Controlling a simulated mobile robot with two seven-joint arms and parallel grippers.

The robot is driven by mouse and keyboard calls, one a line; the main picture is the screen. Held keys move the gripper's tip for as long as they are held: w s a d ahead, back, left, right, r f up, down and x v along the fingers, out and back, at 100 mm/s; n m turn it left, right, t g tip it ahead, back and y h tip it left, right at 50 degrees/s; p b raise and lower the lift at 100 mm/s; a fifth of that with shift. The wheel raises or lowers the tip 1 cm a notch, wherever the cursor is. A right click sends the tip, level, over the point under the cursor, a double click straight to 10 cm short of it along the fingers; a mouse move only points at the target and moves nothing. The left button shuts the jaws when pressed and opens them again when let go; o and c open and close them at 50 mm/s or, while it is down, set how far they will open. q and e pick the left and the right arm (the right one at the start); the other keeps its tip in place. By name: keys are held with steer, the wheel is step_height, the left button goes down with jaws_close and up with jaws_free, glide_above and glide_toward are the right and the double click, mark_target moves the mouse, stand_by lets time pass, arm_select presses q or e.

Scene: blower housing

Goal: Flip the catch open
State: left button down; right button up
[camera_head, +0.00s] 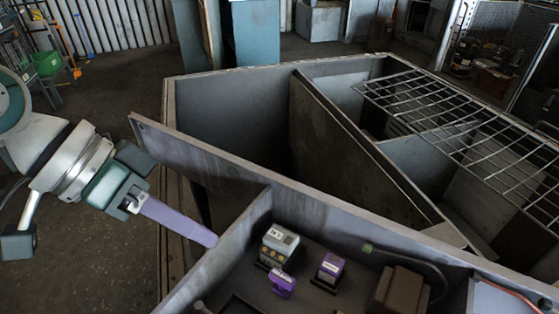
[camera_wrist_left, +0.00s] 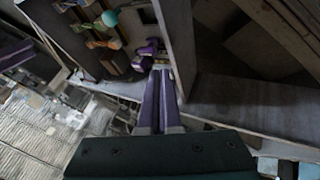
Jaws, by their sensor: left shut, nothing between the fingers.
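My left gripper (camera_head: 208,238) comes in from the left with long purple fingers, shut with nothing between them. Its fingertips are at the outer side of the near compartment wall of the grey housing (camera_head: 230,125). In the left wrist view the fingertips (camera_wrist_left: 161,72) lie close to a small purple part (camera_wrist_left: 148,47); I cannot tell whether they touch. I cannot tell for sure which part is the catch. In the head view a purple block (camera_head: 281,284) and a purple-sided box (camera_head: 331,268) sit inside the near compartment. My right gripper is not in view.
A grey divider wall (camera_head: 320,213) runs across the housing beside the left gripper. A wire grid (camera_head: 470,135) covers the far right compartments. A grey-and-yellow device (camera_head: 280,243) and a brown block (camera_head: 398,290) stand in the near compartment. The floor at left is open.

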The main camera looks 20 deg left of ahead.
mark_target(278, 276)
arm_select(q)
steer(key=b+x, duration=0.1)
steer(key=x, duration=0.8)
steer(key=shift+w+d+f+b, duration=0.1)
steer(key=shift+d+f+b, duration=0.05)
steer(key=shift+f+b, duration=0.15)
steer(key=shift+d+r+p, duration=0.15)
steer(key=shift+d+p, duration=0.2)
steer(key=shift+d, duration=0.05)
steer(key=shift+s+d+p, duration=0.2)
steer(key=shift+s+d, duration=0.05)
steer(key=shift+d, duration=0.3)
steer(key=shift+s+d+p, duration=0.2)
steer(key=shift+s+d, duration=0.05)
steer(key=shift+d, duration=0.25)
